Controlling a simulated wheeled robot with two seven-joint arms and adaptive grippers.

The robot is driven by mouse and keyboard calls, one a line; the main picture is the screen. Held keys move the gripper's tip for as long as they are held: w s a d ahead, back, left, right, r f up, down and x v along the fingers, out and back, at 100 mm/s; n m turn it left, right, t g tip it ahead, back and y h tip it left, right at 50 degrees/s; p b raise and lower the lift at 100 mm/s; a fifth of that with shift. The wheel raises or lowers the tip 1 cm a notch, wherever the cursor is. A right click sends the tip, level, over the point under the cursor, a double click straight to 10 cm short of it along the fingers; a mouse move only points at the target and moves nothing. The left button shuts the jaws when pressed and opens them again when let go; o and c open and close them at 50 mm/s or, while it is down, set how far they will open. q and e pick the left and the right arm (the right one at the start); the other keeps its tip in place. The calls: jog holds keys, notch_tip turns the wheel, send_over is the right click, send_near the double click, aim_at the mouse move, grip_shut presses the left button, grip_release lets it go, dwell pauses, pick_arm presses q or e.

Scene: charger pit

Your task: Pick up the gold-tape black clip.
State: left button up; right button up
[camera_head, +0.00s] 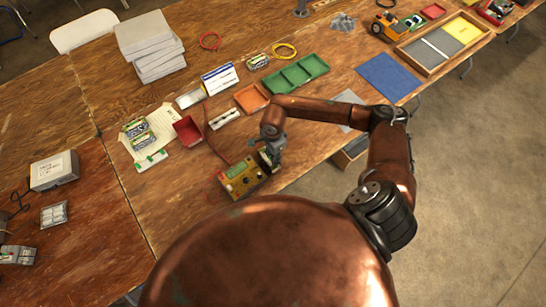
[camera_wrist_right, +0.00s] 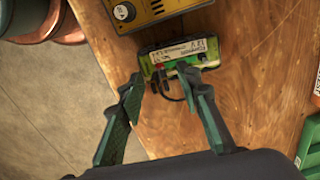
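My right gripper (camera_head: 270,157) is over the near edge of the wooden table, beside a yellow-framed device (camera_head: 240,179). In the right wrist view the gripper (camera_wrist_right: 160,74) is open, its two dark green fingers spread. A small black clip-like piece (camera_wrist_right: 163,84) with a dark curved lead shows between and just beyond the fingertips, against a green block with a white label (camera_wrist_right: 180,52). I cannot make out gold tape on it, and whether a finger touches it is unclear. My left gripper is not in view.
The yellow device with a dial (camera_wrist_right: 150,10) is close beyond the block. A red tray (camera_head: 187,130), an orange tray (camera_head: 251,98) and a green tray (camera_head: 295,75) stand farther back. Bare tabletop (camera_wrist_right: 245,75) lies right of the fingers in the wrist view.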

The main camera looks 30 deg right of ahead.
jog(key=shift+c, duration=0.4)
grip_shut()
jog(key=shift+r, duration=0.15)
jog(key=shift+w+r, duration=0.1)
jog(key=shift+r, duration=0.45)
jog(key=s+a+r+b, duration=0.2)
jog(key=s+a+r, duration=0.7)
jog(key=s+r, duration=0.1)
jog(key=shift+s+r, duration=0.4)
jog(key=shift+r, duration=0.45)
